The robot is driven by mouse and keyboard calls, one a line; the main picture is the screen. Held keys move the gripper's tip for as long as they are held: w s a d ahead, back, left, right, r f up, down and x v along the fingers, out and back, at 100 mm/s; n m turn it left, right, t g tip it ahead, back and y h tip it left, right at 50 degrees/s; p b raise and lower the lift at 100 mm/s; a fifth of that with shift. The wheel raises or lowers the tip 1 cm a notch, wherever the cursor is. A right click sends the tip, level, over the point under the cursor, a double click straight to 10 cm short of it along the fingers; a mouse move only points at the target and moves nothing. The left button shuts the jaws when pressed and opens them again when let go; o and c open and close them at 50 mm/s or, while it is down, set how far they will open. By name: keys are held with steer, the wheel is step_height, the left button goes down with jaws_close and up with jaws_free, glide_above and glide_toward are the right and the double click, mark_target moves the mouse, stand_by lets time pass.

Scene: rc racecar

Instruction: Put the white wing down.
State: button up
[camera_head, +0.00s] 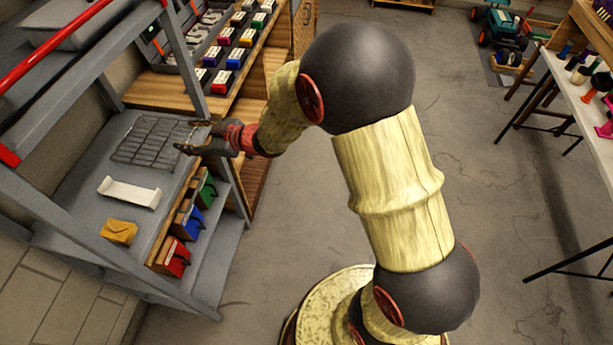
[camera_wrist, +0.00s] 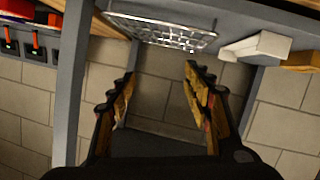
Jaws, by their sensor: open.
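The white wing (camera_head: 129,192) lies on the grey shelf (camera_head: 80,208) at the left in the head view, in front of a wire rack. It also shows at the upper right of the wrist view (camera_wrist: 262,46). My gripper (camera_head: 184,141) is open and empty, near the right end of the wire rack and apart from the wing. In the wrist view both fingers (camera_wrist: 155,88) stand apart with only floor tiles seen between them.
A wire rack (camera_head: 152,140) and a yellow-brown block (camera_head: 118,231) share the shelf with the wing. Grey frame posts (camera_head: 185,52) stand close to my arm. Open floor lies to the right.

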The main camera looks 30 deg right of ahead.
steer(key=d+r+m+t+h, duration=0.1)
steer(key=d+r+m+h, duration=0.2)
steer(key=d+r+h, duration=0.35)
steer(key=s+d+r+m+g+h, duration=0.1)
steer(key=s+d+r+m+h, duration=0.15)
steer(key=s+d, duration=0.35)
steer(key=s+d+r+m+h, duration=0.1)
steer(key=s+d+r+m, duration=0.1)
steer(key=s+d+r, duration=0.3)
steer(key=s+f+m+g, duration=0.1)
steer(key=s+m+g, duration=0.2)
steer(key=s, duration=2.2)
steer(key=shift+a+f+m+g+y, duration=0.25)
steer(key=shift+m+g+y, duration=0.15)
steer(key=shift+g, duration=0.8)
steer(key=shift+w, duration=0.1)
steer(key=shift+c, duration=1.1)
